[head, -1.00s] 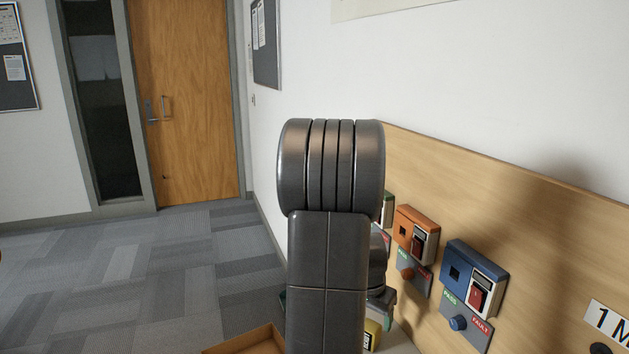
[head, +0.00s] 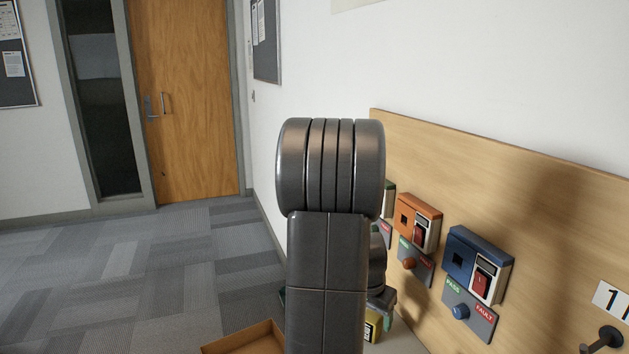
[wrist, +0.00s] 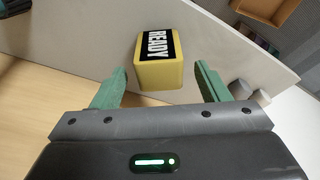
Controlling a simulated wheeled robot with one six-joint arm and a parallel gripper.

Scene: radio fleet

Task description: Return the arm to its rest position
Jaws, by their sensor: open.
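My gripper (wrist: 160,88) shows in the wrist view with its two green fingers spread apart and nothing between the tips. A yellow block with a black "READY" label (wrist: 158,62) stands on a pale surface just beyond the fingertips, apart from them. In the head view my arm rises in the middle, folded upright, and hides part of the bench. The yellow block shows partly in the head view (head: 373,326), low and beside my arm.
A wooden backboard (head: 540,190) at the right carries an orange unit (head: 416,220), a blue unit (head: 477,262) and a partly hidden green one. An open brown box (head: 245,339) is at the bottom. Carpet (head: 120,280) is clear at left, towards a wooden door (head: 185,100).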

